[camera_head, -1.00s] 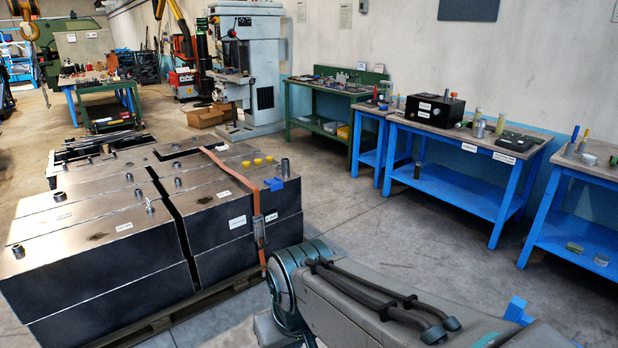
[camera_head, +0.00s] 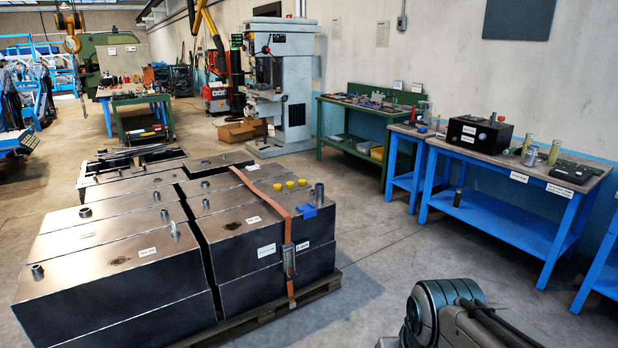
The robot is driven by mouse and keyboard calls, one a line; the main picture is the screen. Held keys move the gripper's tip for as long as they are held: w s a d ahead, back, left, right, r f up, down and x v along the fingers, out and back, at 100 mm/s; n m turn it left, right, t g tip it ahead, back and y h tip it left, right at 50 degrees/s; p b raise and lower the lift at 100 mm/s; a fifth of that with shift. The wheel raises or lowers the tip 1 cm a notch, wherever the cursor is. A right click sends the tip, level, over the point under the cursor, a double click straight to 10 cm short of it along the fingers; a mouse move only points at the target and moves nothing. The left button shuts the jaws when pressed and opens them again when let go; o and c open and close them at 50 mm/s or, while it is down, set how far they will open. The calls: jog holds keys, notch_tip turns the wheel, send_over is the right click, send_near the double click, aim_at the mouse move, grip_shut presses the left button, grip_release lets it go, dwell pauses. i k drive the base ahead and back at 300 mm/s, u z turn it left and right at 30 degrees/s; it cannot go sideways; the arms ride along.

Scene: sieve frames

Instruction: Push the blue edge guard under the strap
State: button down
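The orange strap (camera_head: 268,199) runs across the top of the dark steel blocks (camera_head: 236,219) and down their front face, with a metal buckle (camera_head: 289,262) on the hanging part. A small blue piece (camera_head: 308,210), which looks like the edge guard, sits at the top edge of the right-hand block, just right of the strap. I cannot tell whether any of it lies under the strap. Part of my arm shows at the lower right, apart from the blocks. My gripper is out of view.
The blocks stand on a wooden pallet (camera_head: 322,290). Several yellow caps (camera_head: 290,185) and a grey upright post (camera_head: 319,195) stand near the strap. Blue workbenches (camera_head: 500,218) line the right wall. Bare concrete floor (camera_head: 385,262) lies between them and the pallet.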

aim_at(308, 210)
jog(key=i, duration=3.65)
jog(key=u, duration=0.5)
